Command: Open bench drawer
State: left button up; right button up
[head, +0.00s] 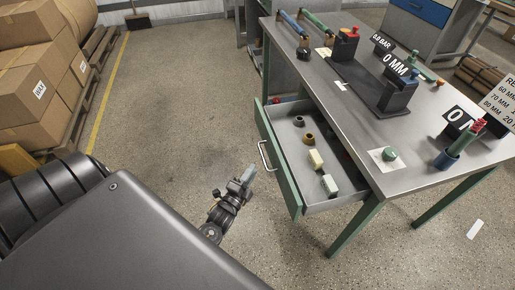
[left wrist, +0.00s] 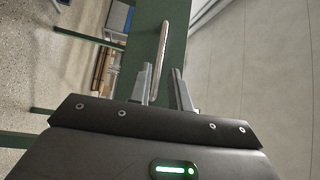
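The bench drawer (head: 318,205) is pulled out from the left side of the grey-topped workbench (head: 350,135), and its inside shows. Its green front (head: 281,165) carries a pale bar handle (head: 264,156). My left gripper (head: 249,173) is just left of the lower end of the handle in the head view. In the left wrist view its two fingers (left wrist: 165,72) stand apart, with the handle (left wrist: 160,48) close by the left finger against the green front (left wrist: 145,35). I cannot tell whether they touch. My right gripper is not in view.
The drawer holds brown rings (head: 307,138) and pale blocks (head: 330,186). Devices with displays (head: 395,90) and a green round piece (head: 390,154) stand on the bench. Cardboard boxes (head: 35,90) on pallets are at left. The floor (head: 180,110) between is clear.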

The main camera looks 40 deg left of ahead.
pick_arm(q)
jog(key=shift+s+d+f, duration=0.1)
jog(key=shift+s, duration=1.05)
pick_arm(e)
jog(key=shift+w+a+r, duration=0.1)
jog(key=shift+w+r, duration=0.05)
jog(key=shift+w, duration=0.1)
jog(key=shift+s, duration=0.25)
